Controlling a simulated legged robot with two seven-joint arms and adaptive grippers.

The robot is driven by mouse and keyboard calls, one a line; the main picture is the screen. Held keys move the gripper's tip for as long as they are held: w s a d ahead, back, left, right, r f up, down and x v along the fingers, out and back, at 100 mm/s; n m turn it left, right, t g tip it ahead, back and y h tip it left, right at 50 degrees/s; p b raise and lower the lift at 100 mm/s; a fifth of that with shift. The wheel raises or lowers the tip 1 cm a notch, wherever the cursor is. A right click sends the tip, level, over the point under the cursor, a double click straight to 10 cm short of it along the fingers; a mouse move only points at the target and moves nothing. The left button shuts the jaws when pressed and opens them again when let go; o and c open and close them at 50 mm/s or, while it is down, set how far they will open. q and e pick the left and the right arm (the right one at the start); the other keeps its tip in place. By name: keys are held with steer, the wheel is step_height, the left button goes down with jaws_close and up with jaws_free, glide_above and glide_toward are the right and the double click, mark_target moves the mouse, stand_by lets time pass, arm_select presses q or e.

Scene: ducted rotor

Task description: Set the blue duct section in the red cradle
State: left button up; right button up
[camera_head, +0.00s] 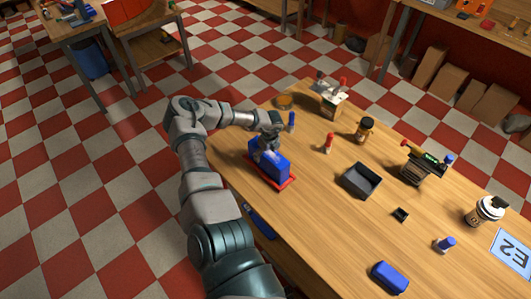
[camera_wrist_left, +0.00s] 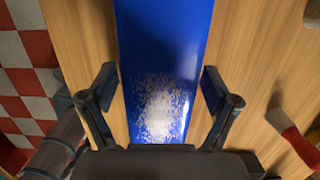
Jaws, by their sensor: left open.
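The blue duct section (camera_head: 273,166) stands on the red cradle (camera_head: 286,186) at the left edge of the wooden table in the head view. The cradle's red rim shows along the duct's lower edge; how fully the duct is seated cannot be told. My left gripper (camera_head: 264,147) is at the top of the duct's far end. In the left wrist view the blue duct (camera_wrist_left: 165,55) runs between the two fingers of my left gripper (camera_wrist_left: 159,85), which are open with a gap on each side. The red cradle is hidden in that view. My right gripper is not in view.
On the table (camera_head: 325,215), a dark open box (camera_head: 361,181), a red-capped bottle (camera_head: 329,143), a blue bottle (camera_head: 291,121) and an amber jar (camera_head: 364,129) stand around the duct. A blue case (camera_head: 390,277) lies nearer. Bare wood lies between the cradle and the box.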

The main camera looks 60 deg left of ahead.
arm_select(q)
steer(key=shift+a+r, duration=0.1)
steer(key=shift+r, duration=0.05)
steer(key=r+p, duration=0.1)
steer(key=r, duration=0.1)
steer(key=r+p, duration=0.2)
steer(key=shift+w+d, duration=0.2)
steer(key=r+p, duration=0.2)
steer(key=r, duration=0.1)
steer(key=d+r+p, duration=0.1)
steer(key=r+p, duration=0.1)
steer(key=r, duration=0.1)
steer(key=shift+d+r, duration=0.15)
steer(key=shift+r, duration=0.1)
steer(key=shift+d+r, duration=0.15)
steer(key=shift+r, duration=0.35)
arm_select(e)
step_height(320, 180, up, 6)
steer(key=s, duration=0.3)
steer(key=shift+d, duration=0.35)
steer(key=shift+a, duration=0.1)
